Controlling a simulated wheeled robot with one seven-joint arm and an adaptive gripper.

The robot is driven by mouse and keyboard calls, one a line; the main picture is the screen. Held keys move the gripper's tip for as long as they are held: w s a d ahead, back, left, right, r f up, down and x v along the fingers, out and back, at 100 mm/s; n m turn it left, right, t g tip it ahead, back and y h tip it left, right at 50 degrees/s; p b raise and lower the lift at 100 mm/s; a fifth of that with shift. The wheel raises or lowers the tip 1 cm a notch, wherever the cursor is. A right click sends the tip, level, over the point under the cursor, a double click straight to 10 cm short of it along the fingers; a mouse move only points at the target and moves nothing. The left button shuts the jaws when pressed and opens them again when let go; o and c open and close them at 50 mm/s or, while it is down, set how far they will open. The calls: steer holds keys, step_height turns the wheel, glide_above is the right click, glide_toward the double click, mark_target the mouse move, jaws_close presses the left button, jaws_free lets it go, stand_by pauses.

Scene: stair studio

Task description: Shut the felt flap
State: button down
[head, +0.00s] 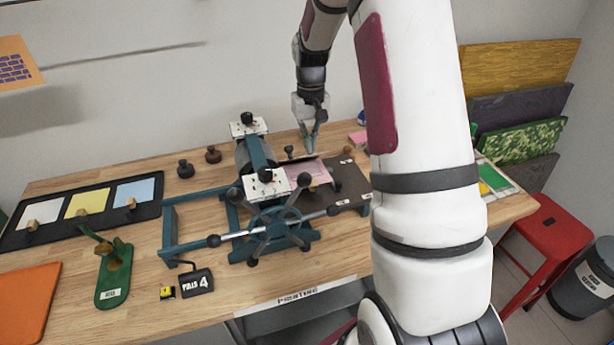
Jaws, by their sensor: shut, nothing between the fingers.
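My gripper (311,147) points down over the far side of the etching press bed, its fingers shut and empty. The press (270,220) is a teal frame with a dark roller and a spoked wheel. Just right of the roller lies a pink sheet (308,173) on the dark bed (350,192). A thin pale edge shows at the far side of the pink sheet, right below my fingertips. I cannot tell for sure which layer is the felt flap, or whether my fingers touch it.
A black tray with coloured papers (137,193), a green tool stand (114,277) and a "PULLS 4" sign (197,282) lie on the left of the wooden table (65,262). A red stool (552,227) stands at the right.

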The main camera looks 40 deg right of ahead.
mark_target(315, 176)
steer(key=shift+s+a+f+p, duration=0.25)
steer(key=shift+s+f+p, duration=0.1)
steer(key=shift+s+f, duration=0.45)
steer(key=shift+s+a+f, duration=0.1)
steer(key=shift+s+f, duration=0.3)
steer(key=shift+f, duration=0.05)
steer(key=shift+s+a+f, duration=0.1)
steer(key=shift+s+f, duration=0.2)
steer(key=shift+f, duration=0.6)
steer(key=shift+s+a+f, duration=0.1)
steer(key=shift+s+f, duration=0.2)
steer(key=shift+f, duration=0.55)
steer(key=shift+s+f, duration=0.1)
steer(key=shift+r+p, duration=1)
steer(key=shift+r, duration=2.65)
steer(key=shift+w, duration=0.2)
